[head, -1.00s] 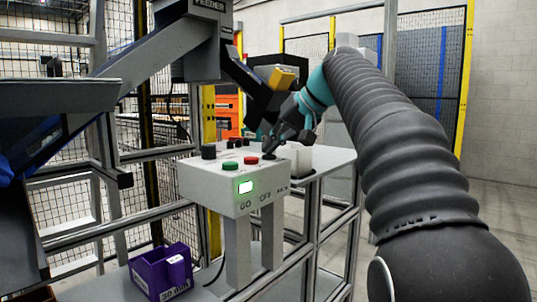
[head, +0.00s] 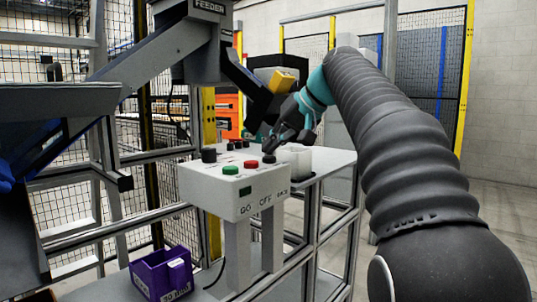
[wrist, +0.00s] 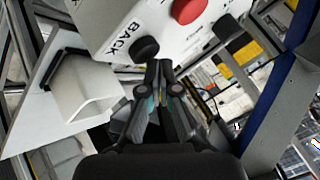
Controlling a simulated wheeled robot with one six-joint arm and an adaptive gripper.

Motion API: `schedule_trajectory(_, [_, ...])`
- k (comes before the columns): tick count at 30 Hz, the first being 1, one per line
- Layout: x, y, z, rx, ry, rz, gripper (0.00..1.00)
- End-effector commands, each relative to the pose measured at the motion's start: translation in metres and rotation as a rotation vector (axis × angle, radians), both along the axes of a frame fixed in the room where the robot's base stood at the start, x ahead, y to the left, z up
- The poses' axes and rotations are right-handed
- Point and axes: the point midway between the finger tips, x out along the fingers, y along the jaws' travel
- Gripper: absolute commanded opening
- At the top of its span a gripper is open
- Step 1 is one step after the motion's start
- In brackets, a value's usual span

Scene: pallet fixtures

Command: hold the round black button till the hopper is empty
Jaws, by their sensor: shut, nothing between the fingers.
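The round black button (head: 269,158) is at the right end of the grey control box top, above the "BACK" label. In the wrist view the black button (wrist: 145,49) shows just ahead and left of my fingertips. My gripper (head: 273,147) is shut and empty, close above and behind the button; a small gap shows between them. The fingertips also show in the wrist view (wrist: 160,72). The grey feeder (head: 205,45) stands at the upper left with a sloping chute; whether anything is inside it cannot be seen.
A white container (head: 298,160) stands close behind. A purple bin (head: 145,280) sits below.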

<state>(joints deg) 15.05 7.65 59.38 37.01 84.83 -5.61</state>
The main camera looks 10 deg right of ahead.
Motion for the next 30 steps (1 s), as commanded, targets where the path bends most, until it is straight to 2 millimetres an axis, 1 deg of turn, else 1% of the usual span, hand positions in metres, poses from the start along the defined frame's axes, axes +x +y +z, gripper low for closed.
schedule_trajectory(1, [0.000, 0.000, 0.006, 0.000, 0.000, 0.000, 0.00])
schedule_trajectory(3, [0.000, 0.000, 0.008, 0.000, 0.000, 0.000, 0.00])
schedule_trajectory(14, [0.000, 0.000, 0.008, 0.000, 0.000, 0.000, 0.00])
schedule_trajectory(17, [0.000, 0.000, 0.011, 0.000, 0.000, 0.000, 0.00])
schedule_trajectory(27, [0.000, 0.000, 0.038, 0.000, 0.000, 0.000, 0.00])
schedule_trajectory(30, [0.000, 0.000, 0.044, 0.000, 0.000, 0.000, 0.00])
